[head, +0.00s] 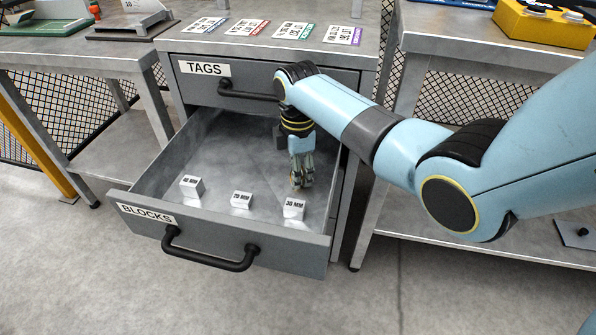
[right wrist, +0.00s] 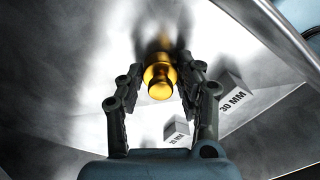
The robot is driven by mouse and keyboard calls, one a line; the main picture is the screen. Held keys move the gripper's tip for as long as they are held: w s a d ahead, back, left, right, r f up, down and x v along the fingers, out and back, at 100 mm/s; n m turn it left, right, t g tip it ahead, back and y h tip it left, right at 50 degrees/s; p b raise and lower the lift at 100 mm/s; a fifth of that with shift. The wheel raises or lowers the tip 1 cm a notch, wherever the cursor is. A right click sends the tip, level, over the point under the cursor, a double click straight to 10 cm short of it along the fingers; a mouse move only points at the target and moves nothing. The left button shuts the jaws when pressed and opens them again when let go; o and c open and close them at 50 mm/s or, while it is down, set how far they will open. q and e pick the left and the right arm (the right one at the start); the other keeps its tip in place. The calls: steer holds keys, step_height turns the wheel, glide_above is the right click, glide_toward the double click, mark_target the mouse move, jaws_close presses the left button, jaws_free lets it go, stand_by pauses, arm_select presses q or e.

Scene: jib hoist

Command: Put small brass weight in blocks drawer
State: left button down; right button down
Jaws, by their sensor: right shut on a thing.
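The small brass weight (right wrist: 159,78) is between the fingers of my right gripper (right wrist: 158,82) in the right wrist view. The fingers are shut on it. In the head view the right gripper (head: 302,180) points down inside the open blocks drawer (head: 228,243), towards its right side, behind the 30 MM block. The weight is mostly hidden by the fingers there. I cannot tell whether the weight touches the drawer floor. The drawer is pulled out and labelled BLOCKS. My left gripper is not in view.
Three white blocks stand in the drawer: one at left (head: 191,186), a 20 MM block (head: 242,200) and the 30 MM block (head: 293,208). The TAGS drawer (head: 265,85) above is shut. Several tag cards lie on the cabinet top (head: 290,43). The drawer's back left floor is clear.

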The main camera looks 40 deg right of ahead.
steer(key=shift+f, duration=0.1)
steer(key=c, duration=0.9)
jaws_free()
step_height(320, 180, up, 8)
steer(key=p, duration=0.3)
steer(key=shift+f, duration=0.1)
